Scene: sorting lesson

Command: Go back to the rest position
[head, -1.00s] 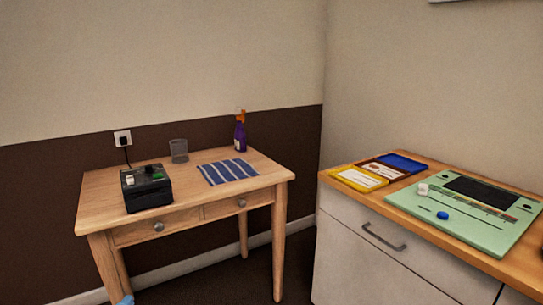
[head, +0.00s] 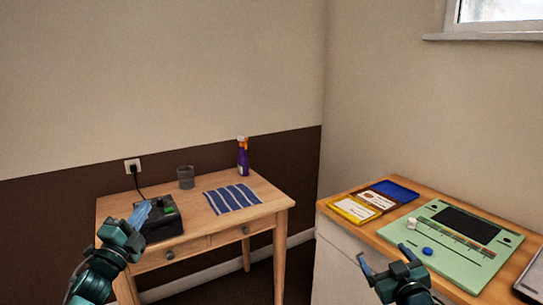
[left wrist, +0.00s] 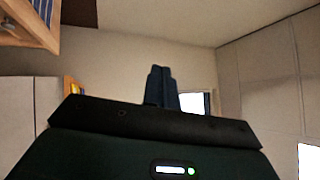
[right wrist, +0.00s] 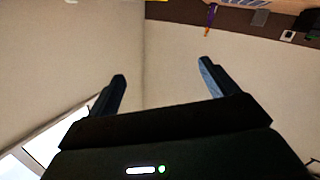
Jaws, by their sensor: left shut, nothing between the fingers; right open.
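My left gripper (head: 141,214) is raised at the left of the head view, in front of the black box on the wooden table. Its fingers are closed together and empty; they also show closed in the left wrist view (left wrist: 160,85). My right gripper (head: 383,262) is at the lower right of the head view, in front of the cabinet. Its two fingers stand wide apart with nothing between them, as the right wrist view (right wrist: 162,72) also shows.
The wooden table (head: 185,245) holds a black box (head: 163,229), a grey cup (head: 186,177), a striped cloth (head: 232,198) and a purple spray bottle (head: 243,160). The cabinet (head: 335,270) carries a green board (head: 462,262), a white piece (head: 411,223), a blue piece (head: 427,251) and a yellow-and-blue case (head: 354,209).

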